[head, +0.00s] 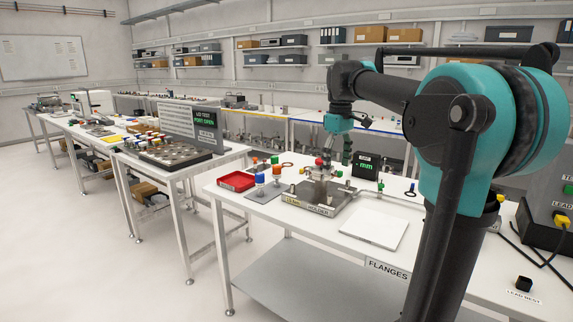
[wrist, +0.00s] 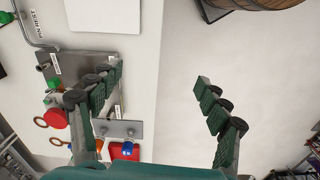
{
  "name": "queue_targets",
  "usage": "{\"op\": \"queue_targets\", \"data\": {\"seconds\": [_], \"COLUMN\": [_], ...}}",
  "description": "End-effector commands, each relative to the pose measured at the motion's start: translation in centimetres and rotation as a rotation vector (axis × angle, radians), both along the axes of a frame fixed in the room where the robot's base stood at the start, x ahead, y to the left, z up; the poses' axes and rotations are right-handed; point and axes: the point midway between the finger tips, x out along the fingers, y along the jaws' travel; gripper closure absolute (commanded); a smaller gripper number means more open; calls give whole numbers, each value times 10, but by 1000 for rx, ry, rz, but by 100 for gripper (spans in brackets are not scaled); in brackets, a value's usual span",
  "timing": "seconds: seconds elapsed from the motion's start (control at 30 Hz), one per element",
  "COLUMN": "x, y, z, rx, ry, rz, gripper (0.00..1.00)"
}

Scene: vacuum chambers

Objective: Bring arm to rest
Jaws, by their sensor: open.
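My gripper (head: 338,155) hangs from my bent arm over the back part of the flanges table (head: 300,236), near the steel holder plate (head: 312,200). In the wrist view my gripper (wrist: 160,76) has its two dark green fingers spread wide apart. Nothing shows between them but the pale tabletop and the floor. The left finger covers part of the steel plate (wrist: 75,62) below it. In the head view the red-topped fitting (head: 319,162) stands on the holder plate, close to my fingers. How high my fingers are above the table is hard to tell.
A red tray (head: 237,181), small blue and orange parts on a grey mat (head: 262,197), a white pad (head: 368,228) and a black "mm" display (head: 367,165) share the table. Another table with a round-holed tray (head: 178,153) stands left. Floor (head: 90,240) is clear at left.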

Motion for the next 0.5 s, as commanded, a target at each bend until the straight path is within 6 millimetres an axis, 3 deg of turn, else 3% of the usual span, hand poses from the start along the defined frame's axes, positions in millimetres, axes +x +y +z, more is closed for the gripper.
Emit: {"op": "queue_targets", "data": {"seconds": [0.27,0.5], "x": [-9,-26], "y": [-5,-11], "z": [-32,-77], "rx": [4,14], "ry": [-33,-78], "rz": [-71,-174], "gripper": [24,24]}}
